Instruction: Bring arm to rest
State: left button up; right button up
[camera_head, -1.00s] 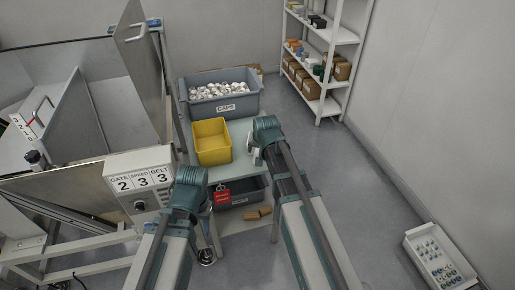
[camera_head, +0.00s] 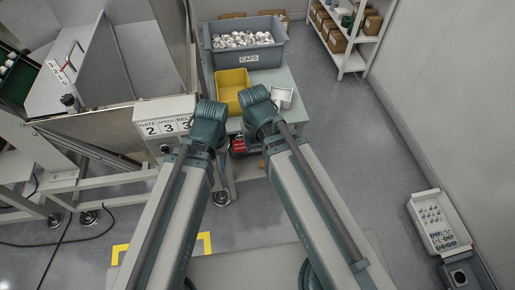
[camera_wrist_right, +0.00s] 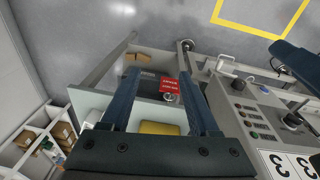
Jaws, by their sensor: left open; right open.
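My left gripper (camera_head: 208,122) is at the end of the left arm, in front of the yellow bin (camera_head: 232,88). My own wrist hides its fingers in the head view. My right gripper (camera_head: 259,106) is just right of it, near the bin's front right corner. In the right wrist view the right gripper's two dark fingers (camera_wrist_right: 158,78) stand wide apart with nothing between them. The yellow bin also shows in that view (camera_wrist_right: 160,128), beyond the gripper's base. Both arms stretch forward, close together at the wrists.
A grey CAPS tub (camera_head: 248,55) full of white caps stands behind the yellow bin. A small white box (camera_head: 282,97) is beside my right wrist. The machine with its GATE SPEED BELT panel (camera_head: 165,125) is close on the left. Open floor (camera_head: 350,150) lies right, before the shelf (camera_head: 352,60).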

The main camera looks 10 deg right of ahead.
jog(key=s+a+n+g, duration=0.1)
jog(key=s+n, duration=0.1)
jog(key=s, duration=0.4)
jog(key=shift+a+h, duration=0.4)
jog(key=shift+w, duration=0.1)
dwell(0.5)
